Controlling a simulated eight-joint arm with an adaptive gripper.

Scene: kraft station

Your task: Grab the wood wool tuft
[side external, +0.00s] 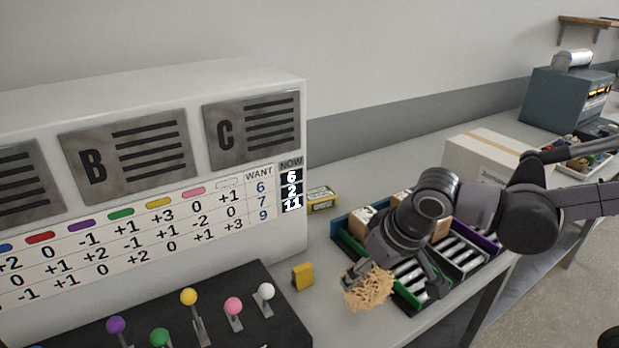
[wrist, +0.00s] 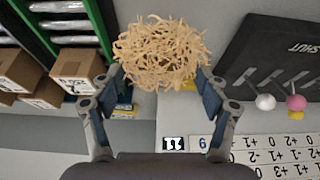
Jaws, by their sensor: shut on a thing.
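The wood wool tuft (side external: 368,289) is a pale tan tangle of curly strands. My gripper (side external: 385,272) is shut on it near the table's front edge, beside the green-edged tray. In the wrist view the tuft (wrist: 162,52) sits between the two fingertips of my gripper (wrist: 162,82), which touch its sides. The side view does not show clearly whether the tuft is clear of the table.
A tray (side external: 402,292) with slatted lanes and small cardboard boxes (wrist: 75,70) stands beside my gripper. A lever panel (side external: 285,300) with coloured knobs is at the left. A yellow block (side external: 303,276) lies between them. A larger carton (side external: 490,155) stands behind.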

